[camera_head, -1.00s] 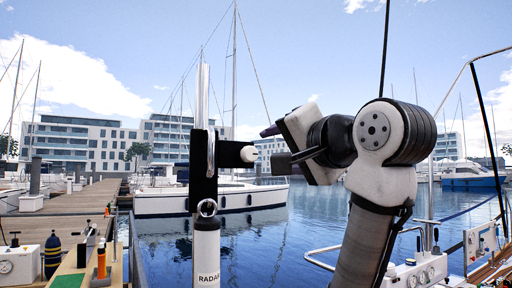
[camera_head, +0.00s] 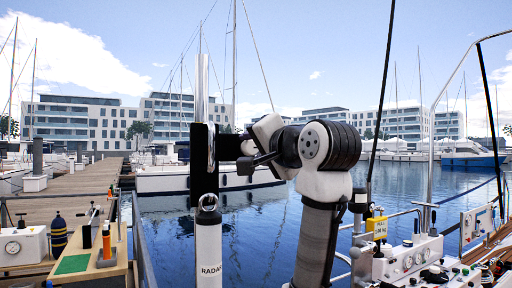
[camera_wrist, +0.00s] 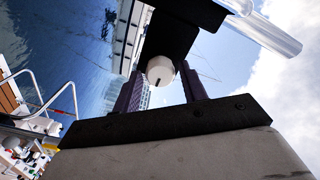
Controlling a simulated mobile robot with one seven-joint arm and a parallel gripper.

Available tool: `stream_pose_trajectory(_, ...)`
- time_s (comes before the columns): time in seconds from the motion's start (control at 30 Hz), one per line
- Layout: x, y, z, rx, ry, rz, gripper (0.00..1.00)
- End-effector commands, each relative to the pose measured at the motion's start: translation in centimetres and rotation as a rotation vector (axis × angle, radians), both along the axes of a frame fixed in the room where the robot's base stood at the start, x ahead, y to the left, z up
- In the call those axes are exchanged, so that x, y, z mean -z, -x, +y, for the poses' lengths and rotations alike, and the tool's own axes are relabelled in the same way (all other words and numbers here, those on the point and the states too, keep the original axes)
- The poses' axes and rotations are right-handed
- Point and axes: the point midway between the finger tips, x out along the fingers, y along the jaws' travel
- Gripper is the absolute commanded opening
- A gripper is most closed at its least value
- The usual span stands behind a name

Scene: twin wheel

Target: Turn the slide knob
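The slide knob (camera_wrist: 160,70) is a white round knob with a dark line on its face. It sticks out of a black block (camera_head: 203,160) clamped on an upright silver and white pole. In the wrist view my gripper (camera_wrist: 163,76) has its two purple fingers apart, one on each side of the knob. A gap seems to show on both sides, though I cannot tell how deep the knob sits between the fingertips. In the head view my gripper (camera_head: 250,152) is at the right side of the block and covers most of the knob.
A white pole section marked RADAR (camera_head: 208,250) stands below the block. A side table (camera_head: 90,262) with a green pad and bottles is at the lower left. A white console with gauges (camera_head: 410,258) and a yellow tag (camera_head: 377,226) are right of my arm. Water lies behind.

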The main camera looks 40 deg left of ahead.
Motion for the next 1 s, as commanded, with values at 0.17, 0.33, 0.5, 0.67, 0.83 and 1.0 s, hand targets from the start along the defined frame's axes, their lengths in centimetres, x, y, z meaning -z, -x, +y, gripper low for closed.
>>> stream_pose_trajectory(0.17, -0.02, 0.0, -0.03, 0.0, 0.0, 0.0, 0.19)
stream_pose_trajectory(0.33, -0.02, -0.01, -0.05, 0.0, 0.0, -0.001, 0.09)
stream_pose_trajectory(0.5, -0.01, -0.03, -0.07, 0.001, 0.01, -0.025, 0.09)
stream_pose_trajectory(0.67, -0.04, -0.07, -0.13, 0.003, 0.036, -0.088, 0.09)
stream_pose_trajectory(0.83, -0.03, -0.08, -0.15, 0.004, 0.083, -0.203, 0.09)
stream_pose_trajectory(1.0, -0.08, -0.08, -0.15, 0.003, 0.142, -0.348, 0.09)
